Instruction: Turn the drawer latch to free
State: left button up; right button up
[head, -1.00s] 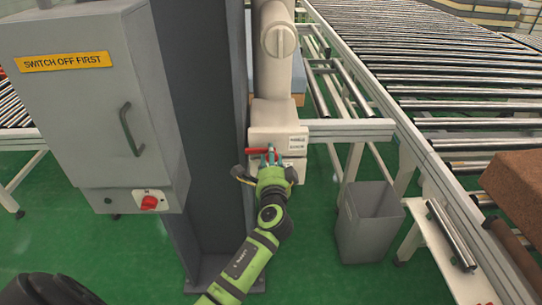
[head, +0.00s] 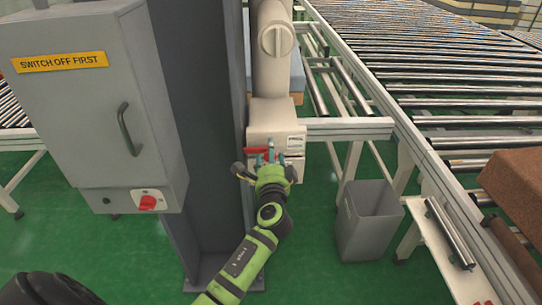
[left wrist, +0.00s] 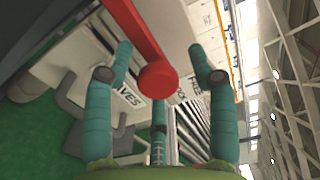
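The red latch (head: 256,151) is a lever on the front of a pale box (head: 277,122) below a thick cream pipe. In the head view it lies roughly level and points left. In the left wrist view the lever (left wrist: 137,32) runs up and left from its round red hub (left wrist: 157,78). My left gripper (head: 271,155), green with teal fingers, is at the latch. Its fingers (left wrist: 162,62) are spread on either side of the hub, with gaps visible, and a third finger is below it. Contact cannot be told. My right gripper is not in view.
A grey cabinet (head: 80,120) labelled "SWITCH OFF FIRST" with a red switch (head: 148,202) stands left, beside a dark column (head: 205,130). A grey bin (head: 368,222) and a roller conveyor (head: 450,100) are on the right. Green floor is open in front.

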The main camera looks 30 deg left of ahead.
pick_arm(q)
jog(key=shift+s+a, duration=0.1)
jog(key=v, duration=1.2)
jog(key=s+d+f+g+h+b, duration=0.1)
jog(key=s+d+f+g+h, duration=0.15)
jog(key=f, duration=0.95)
jog(key=s+d+f+g+h, duration=0.1)
jog(key=s+f+g+h, duration=0.15)
jog(key=f, duration=0.85)
jog(key=s+d+f+g+h+b, duration=0.1)
jog(key=s+d+f+h, duration=0.15)
jog(key=f, duration=0.95)
jog(key=s+f+n+g+h, duration=0.1)
jog(key=s+f+n+g, duration=0.3)
jog(key=s+f, duration=1.05)
jog(key=s+a+f+n+g, duration=0.1)
jog(key=s+f+n+g, duration=0.1)
jog(key=s, duration=0.8)
jog(key=s+a+f+n+g, duration=0.2)
jog(key=s+f, duration=0.3)
jog(key=s, duration=0.5)
jog(key=shift+n+h+b, duration=0.35)
jog(key=shift+n+b, duration=0.1)
jog(key=shift+n, duration=0.35)
